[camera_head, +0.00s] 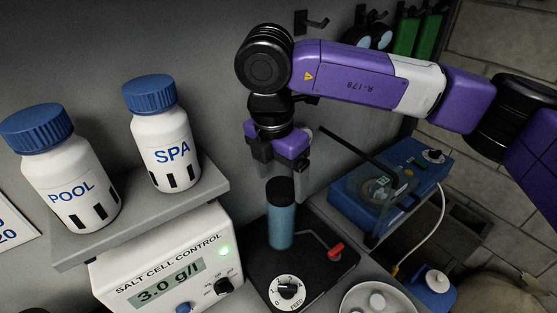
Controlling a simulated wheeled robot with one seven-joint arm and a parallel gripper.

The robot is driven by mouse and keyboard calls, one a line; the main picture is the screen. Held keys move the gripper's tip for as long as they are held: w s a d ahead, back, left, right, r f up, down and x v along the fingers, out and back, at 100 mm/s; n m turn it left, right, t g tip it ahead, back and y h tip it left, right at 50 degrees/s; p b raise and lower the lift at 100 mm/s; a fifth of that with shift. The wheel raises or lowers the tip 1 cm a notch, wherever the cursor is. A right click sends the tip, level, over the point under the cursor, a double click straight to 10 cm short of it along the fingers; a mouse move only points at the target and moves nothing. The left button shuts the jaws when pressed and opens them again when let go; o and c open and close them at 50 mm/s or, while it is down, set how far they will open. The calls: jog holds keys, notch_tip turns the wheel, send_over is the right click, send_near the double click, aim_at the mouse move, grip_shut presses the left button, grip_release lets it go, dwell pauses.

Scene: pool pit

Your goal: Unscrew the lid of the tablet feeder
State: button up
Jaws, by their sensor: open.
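The tablet feeder is a blue translucent cylinder (282,228) standing upright on a dark base with a white FEED dial (289,291). Its dark lid (281,190) sits on top of the cylinder. My gripper (281,178) points down from above, with its fingers apart around or just above the lid. One finger is left of the lid and the other right of it. I cannot tell whether the fingers touch the lid.
A shelf (150,215) at left carries the POOL bottle (68,180) and the SPA bottle (163,145) above the salt cell control box (165,265). A red-handled lever (335,250) is right of the feeder. A blue device (390,190) stands behind right; a round white tray (348,303) is in front.

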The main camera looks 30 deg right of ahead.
jog(key=shift+f, duration=0.75)
jog(key=c, duration=1.4)
jog(key=shift+d+f+n+b, duration=0.1)
jog(key=shift+f+n+b, duration=0.1)
jog(key=shift+n+b, duration=0.5)
jog(key=n+b, duration=0.4)
jog(key=n, duration=0.1)
jog(key=shift+f+t, duration=0.1)
jog(key=shift+t, duration=0.2)
jog(key=n+y+b, duration=0.1)
jog(key=n+b, duration=0.1)
jog(key=n, duration=0.3)
jog(key=shift+n+b, duration=0.3)
jog(key=shift+n, duration=0.1)
jog(key=n, duration=0.2)
jog(key=n+b, duration=0.1)
jog(key=n, duration=0.3)
jog(key=shift+d+r+y, duration=0.1)
jog(key=shift+r+y, duration=0.15)
jog(key=shift+y, duration=0.15)
jog(key=n, duration=0.5)
jog(key=shift+r+n+b, duration=0.1)
jog(key=shift+n+b, duration=0.2)
jog(key=shift+r, duration=0.2)
